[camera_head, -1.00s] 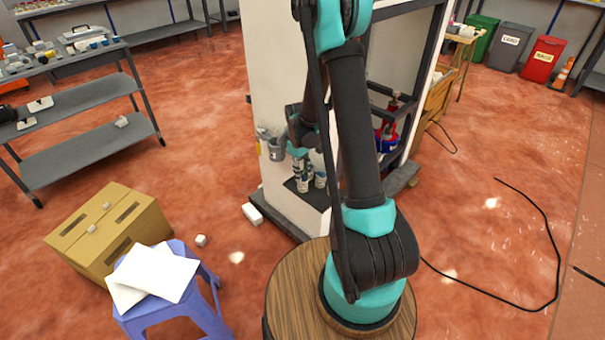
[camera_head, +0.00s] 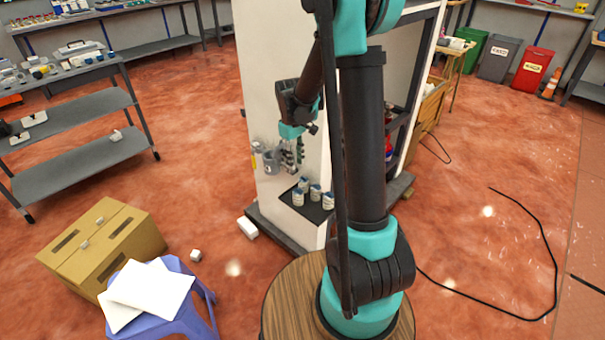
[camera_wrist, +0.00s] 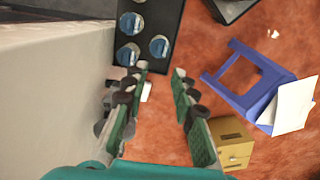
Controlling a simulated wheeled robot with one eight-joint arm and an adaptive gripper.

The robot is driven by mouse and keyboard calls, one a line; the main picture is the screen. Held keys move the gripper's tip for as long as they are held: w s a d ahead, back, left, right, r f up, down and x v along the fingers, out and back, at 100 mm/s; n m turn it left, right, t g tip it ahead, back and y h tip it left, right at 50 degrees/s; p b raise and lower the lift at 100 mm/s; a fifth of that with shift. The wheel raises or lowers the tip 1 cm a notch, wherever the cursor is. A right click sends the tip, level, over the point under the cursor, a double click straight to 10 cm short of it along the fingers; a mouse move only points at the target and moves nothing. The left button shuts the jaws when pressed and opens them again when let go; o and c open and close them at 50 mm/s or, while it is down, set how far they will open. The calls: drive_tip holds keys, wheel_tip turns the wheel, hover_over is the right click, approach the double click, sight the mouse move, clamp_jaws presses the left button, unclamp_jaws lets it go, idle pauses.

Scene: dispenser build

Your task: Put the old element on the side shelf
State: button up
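My gripper (camera_head: 291,166) is open and empty, beside the white cabinet's side wall and above the side shelf. In the wrist view its two fingers (camera_wrist: 161,71) are spread with floor visible between them. The small black side shelf (camera_head: 312,213) sticks out low on the white wall; it also shows in the wrist view (camera_wrist: 146,29). Several short cylindrical elements with blue-grey tops stand upright on it, one at the front left (camera_head: 298,198) and one at the right (camera_head: 328,201). In the wrist view one element (camera_wrist: 159,47) stands near the fingertips, apart from them. I cannot tell which is the old one.
Grey cups (camera_head: 271,161) hang on the white cabinet (camera_head: 276,60) by my gripper. A cardboard box (camera_head: 100,245) and a blue stool (camera_head: 180,322) with white sheets stand at the lower left. A grey rack (camera_head: 80,160) stands at the left.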

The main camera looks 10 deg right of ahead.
drive_tip(key=s+d+r+m+t, duration=0.1)
drive_tip(key=s+d+m+t, duration=0.1)
drive_tip(key=s, duration=0.9)
drive_tip(key=s+d+m+t, duration=0.2)
drive_tip(key=s+m, duration=0.3)
drive_tip(key=s, duration=0.6)
drive_tip(key=shift+s+d+r+t+y, duration=0.3)
drive_tip(key=shift+d+r+t, duration=0.1)
drive_tip(key=shift+d, duration=0.2)
drive_tip(key=shift+w, duration=0.1)
